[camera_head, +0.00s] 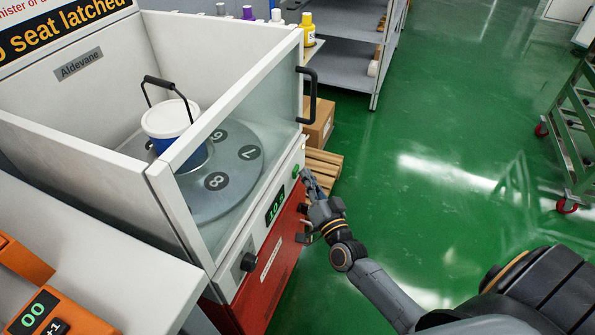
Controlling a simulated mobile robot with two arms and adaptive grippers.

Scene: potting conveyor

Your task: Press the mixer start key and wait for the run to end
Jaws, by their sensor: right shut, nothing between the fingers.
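The mixer (80,148) is a white open-topped housing with a clear front door. Inside, a white bucket with a blue lower part (172,122) stands on a grey turntable (238,170) marked with numbers. The front panel has a round green key (295,171), a small display with green digits (275,205) too small to read surely, and a black knob (249,262). My right gripper (306,176) is shut and empty, its tips close beside the green key. I cannot tell whether they touch it. My left gripper is out of view.
A black door handle (309,97) sticks out above my right gripper. A cardboard box (318,125) and a wooden pallet (325,163) are behind it. Grey shelves (345,70) stand at the back, a green trolley (570,125) at right. The green floor between is clear.

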